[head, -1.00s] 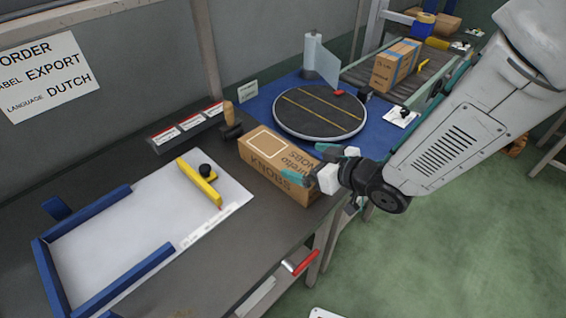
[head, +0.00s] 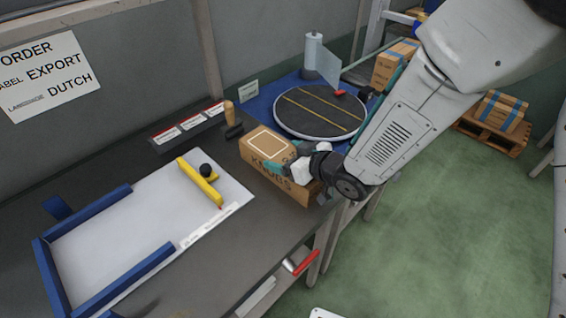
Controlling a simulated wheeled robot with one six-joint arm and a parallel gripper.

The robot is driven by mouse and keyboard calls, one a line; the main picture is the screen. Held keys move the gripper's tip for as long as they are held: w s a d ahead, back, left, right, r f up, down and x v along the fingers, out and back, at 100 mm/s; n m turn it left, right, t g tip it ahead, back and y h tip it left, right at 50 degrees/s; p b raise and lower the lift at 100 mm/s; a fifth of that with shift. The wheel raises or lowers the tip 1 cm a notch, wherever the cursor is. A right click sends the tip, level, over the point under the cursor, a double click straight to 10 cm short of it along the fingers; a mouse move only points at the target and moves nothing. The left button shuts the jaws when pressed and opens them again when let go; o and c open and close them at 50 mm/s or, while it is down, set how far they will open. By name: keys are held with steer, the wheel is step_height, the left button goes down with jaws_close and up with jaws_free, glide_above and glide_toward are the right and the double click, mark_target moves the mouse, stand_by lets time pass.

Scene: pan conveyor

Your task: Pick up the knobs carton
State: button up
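The knobs carton (head: 262,148) is a brown box with "KNOBS" printed on its near side and a white outlined rectangle on top. It stands on the dark bench between the white sheet area and the round turntable. One finger shows over the near side lettering.
The turntable (head: 318,111) lies behind the carton on a blue surface. A wooden-handled stamp (head: 230,119) stands close to the carton's left. A yellow bar (head: 200,182) with a black knob lies on the white board (head: 130,235), edged by blue rails. A pallet (head: 491,132) with cartons stands on the floor.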

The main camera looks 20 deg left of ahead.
steer(key=shift+c, duration=0.7)
steer(key=shift+r, duration=0.1)
